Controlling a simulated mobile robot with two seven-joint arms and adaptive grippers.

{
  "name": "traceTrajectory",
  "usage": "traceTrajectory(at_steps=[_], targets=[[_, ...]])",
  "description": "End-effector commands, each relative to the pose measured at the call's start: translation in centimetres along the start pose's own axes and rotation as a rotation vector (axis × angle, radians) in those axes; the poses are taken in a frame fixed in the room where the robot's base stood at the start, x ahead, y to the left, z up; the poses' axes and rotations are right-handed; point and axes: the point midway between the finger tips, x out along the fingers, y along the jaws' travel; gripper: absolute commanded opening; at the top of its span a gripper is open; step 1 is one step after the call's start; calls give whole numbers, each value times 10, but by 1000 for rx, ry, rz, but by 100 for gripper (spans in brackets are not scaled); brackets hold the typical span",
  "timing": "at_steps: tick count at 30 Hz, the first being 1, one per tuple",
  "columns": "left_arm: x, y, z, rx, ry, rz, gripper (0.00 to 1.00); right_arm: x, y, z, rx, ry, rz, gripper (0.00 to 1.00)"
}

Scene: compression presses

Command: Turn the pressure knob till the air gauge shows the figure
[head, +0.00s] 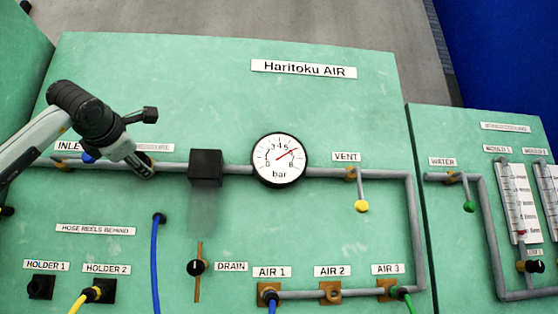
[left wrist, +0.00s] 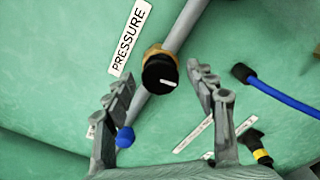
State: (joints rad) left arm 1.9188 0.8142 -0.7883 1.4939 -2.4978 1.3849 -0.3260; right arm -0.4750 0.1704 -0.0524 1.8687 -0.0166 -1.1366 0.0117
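The pressure knob (left wrist: 160,72) is black with a white pointer mark and sits on a brass fitting on the grey pipe. In the left wrist view my left gripper (left wrist: 160,78) is open, one finger on each side of the knob, with gaps showing. In the head view my left gripper (head: 138,160) hides most of the knob and part of its label. The round white air gauge (head: 279,161), marked bar, has a red needle pointing up and right, past the 5 and before the 8, near 6. My right gripper is in neither view.
A blue-tipped inlet handle (left wrist: 125,137) lies close to my left finger. A black box (head: 205,167) sits on the pipe between knob and gauge. The vent lever (head: 361,204) hangs down right of the gauge. A blue hose (head: 156,262) hangs below my gripper.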

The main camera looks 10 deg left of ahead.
Motion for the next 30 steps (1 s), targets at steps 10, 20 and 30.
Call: traceTrajectory(at_steps=[10, 20, 30], targets=[[0, 0, 0, 0, 0, -1, 56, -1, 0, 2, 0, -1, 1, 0], [-20, -1, -1, 1, 0, 0, 56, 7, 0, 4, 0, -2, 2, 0], [-47, -1, -1, 0, 0, -1, 56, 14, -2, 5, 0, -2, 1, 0]])
